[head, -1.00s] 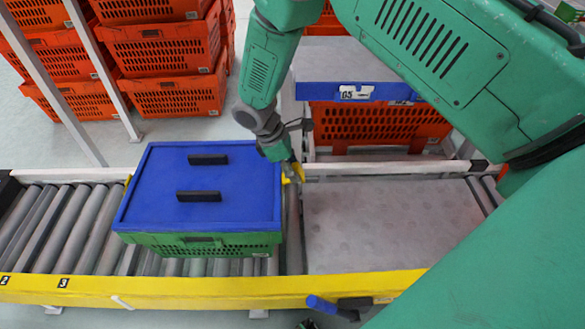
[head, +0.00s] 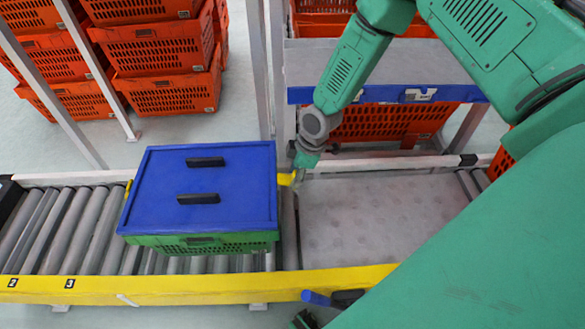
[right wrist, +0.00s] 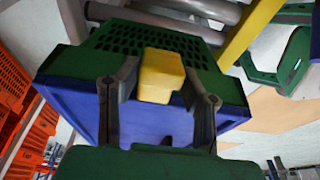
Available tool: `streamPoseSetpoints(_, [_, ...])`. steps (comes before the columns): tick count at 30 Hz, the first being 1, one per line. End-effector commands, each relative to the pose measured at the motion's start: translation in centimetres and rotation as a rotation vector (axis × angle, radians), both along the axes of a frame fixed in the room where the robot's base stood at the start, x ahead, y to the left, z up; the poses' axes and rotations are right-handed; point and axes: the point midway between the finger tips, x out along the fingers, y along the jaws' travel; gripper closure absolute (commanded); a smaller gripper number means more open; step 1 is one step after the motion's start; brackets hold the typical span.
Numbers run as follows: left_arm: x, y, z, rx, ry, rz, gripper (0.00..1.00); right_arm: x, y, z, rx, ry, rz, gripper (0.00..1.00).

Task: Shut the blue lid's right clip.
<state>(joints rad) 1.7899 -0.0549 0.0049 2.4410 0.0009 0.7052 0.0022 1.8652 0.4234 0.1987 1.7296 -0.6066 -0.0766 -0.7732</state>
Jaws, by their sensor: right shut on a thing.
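The blue lid (head: 220,220) lies flat on a green crate (head: 230,247) on the conveyor, two black handles on top. Its yellow right clip (head: 287,179) sticks out at the lid's right edge. My right gripper (head: 296,176) is at that clip, on the right side of the crate. In the right wrist view the clip (right wrist: 161,76) sits between the fingers, which are shut on it, with the lid's blue edge behind. I cannot tell whether the clip is latched. A bit of yellow shows at the lid's left edge.
Rollers (head: 60,235) lie left of the crate, and a flat grey conveyor section (head: 375,225) is clear on the right. A yellow rail (head: 180,289) runs along the front. Orange totes (head: 165,95) stand behind, and a blue-edged shelf (head: 380,94) is at the back right.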

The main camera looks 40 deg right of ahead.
Motion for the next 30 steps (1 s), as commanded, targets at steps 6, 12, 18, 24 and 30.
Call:
streamPoseSetpoints(6, [0.0, 0.0, -3.6, 0.000, 0.001, 0.000, 0.45, -0.4, -0.4, -2.1, 0.163, -0.092, -0.011, 0.94])
streamPoseSetpoints(12, [-0.1, 0.0, -8.3, 0.000, 0.001, 0.000, 0.45, -0.4, -0.4, -3.4, 0.306, -0.180, -0.009, 0.94])
streamPoseSetpoints(18, [-0.1, 0.0, -12.0, 0.000, 0.001, 0.000, 0.45, -0.5, -0.3, -4.0, 0.422, -0.249, -0.005, 0.95])
streamPoseSetpoints(24, [0.0, 0.0, -14.3, 0.000, 0.000, 0.000, 0.45, -0.4, -0.2, -4.3, 0.513, -0.305, -0.006, 0.94])
streamPoseSetpoints(30, [0.0, 0.1, -15.7, 0.000, 0.000, 0.000, 0.45, -0.2, 0.1, -4.6, 0.601, -0.359, -0.006, 0.94])
